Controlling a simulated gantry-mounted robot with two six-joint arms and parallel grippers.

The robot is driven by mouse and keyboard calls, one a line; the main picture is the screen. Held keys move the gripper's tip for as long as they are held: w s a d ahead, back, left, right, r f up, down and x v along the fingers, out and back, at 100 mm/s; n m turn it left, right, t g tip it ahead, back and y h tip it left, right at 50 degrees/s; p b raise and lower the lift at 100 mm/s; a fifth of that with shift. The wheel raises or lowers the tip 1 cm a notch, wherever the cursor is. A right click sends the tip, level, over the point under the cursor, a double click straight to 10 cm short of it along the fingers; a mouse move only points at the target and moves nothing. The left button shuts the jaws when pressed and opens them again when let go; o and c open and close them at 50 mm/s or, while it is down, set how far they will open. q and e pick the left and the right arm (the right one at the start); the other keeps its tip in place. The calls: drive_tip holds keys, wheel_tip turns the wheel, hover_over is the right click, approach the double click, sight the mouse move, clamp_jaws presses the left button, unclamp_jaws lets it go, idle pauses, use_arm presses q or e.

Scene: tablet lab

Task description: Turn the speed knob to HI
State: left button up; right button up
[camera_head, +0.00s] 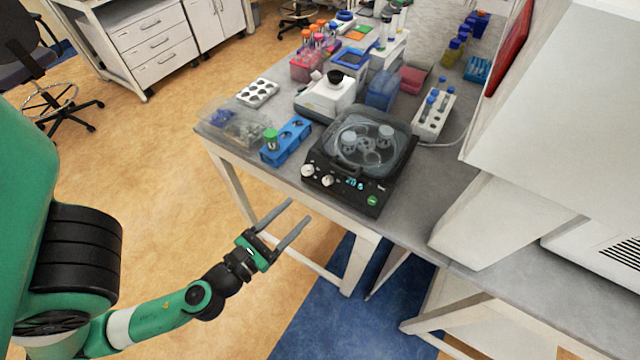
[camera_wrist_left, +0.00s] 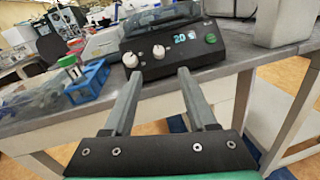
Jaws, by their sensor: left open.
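A black centrifuge-like device (camera_head: 345,190) with a clear lid (camera_head: 365,138) stands at the front edge of the grey bench. Its front panel has two white knobs, a left knob (camera_head: 307,171) and a right knob (camera_head: 328,181). They also show in the left wrist view, left (camera_wrist_left: 130,59) and right (camera_wrist_left: 158,51). I cannot read which knob is for speed. A blue display (camera_wrist_left: 185,37) and a green button (camera_wrist_left: 211,38) sit right of them. My left gripper (camera_head: 291,215) is open and empty, in front of the bench and apart from the device. My right gripper is out of view.
A blue rack (camera_head: 289,143) with a green-capped tube and a clear bin (camera_head: 222,120) stand left of the device. A white tube rack (camera_head: 434,118) stands behind it at right. The space before the bench edge is clear.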

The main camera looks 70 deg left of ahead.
sight(324, 183)
use_arm(q)
drive_tip(key=p+x, duration=0.1)
drive_tip(key=x, duration=0.2)
drive_tip(key=p+x, duration=0.2)
drive_tip(key=x, duration=0.1)
drive_tip(key=p+x, duration=0.1)
drive_tip(key=x, duration=0.2)
drive_tip(key=shift+s+r+p, duration=0.1)
drive_tip(key=shift+r+p, duration=0.3)
drive_tip(key=shift+w+a+f, duration=0.15)
drive_tip(key=shift+w+a, duration=0.1)
drive_tip(key=shift+w, duration=0.1)
clamp_jaws()
